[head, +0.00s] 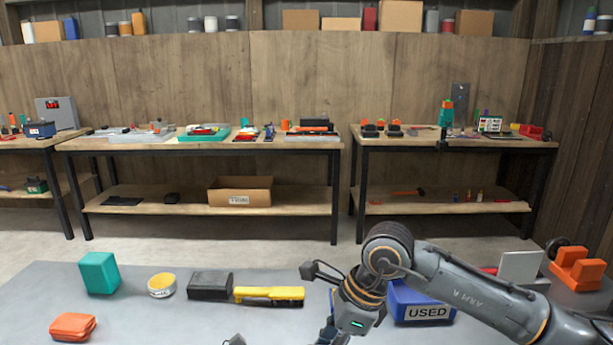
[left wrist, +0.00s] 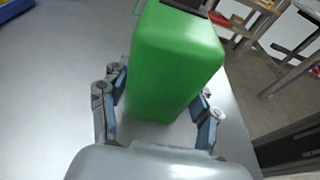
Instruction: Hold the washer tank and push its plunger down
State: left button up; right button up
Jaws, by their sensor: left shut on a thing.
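The green washer tank (left wrist: 175,65) fills the middle of the left wrist view, with a dark part (left wrist: 190,5) at its upper end, cut off by the frame edge. My left gripper (left wrist: 160,108) is shut on the tank, one finger on each side. No plunger can be made out. The tank does not show in the head view. My right arm comes in from the right in the head view, and its gripper (head: 335,337) is mostly cut off by the bottom edge, so its fingers are hidden.
On the grey tabletop (head: 220,318) are a teal block (head: 99,273), an orange case (head: 73,327), a yellow-topped tin (head: 161,285), a black-and-yellow tool (head: 268,295) and a blue USED bin (head: 420,305) behind my right arm. An orange object (head: 577,270) is at right. Workbenches stand behind.

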jog(key=shift+d+f, duration=0.1)
jog(key=shift+f, duration=0.7)
dwell(0.4)
jog(key=shift+f, duration=0.35)
jog(key=o, duration=1.2)
jog(key=v, duration=0.6)
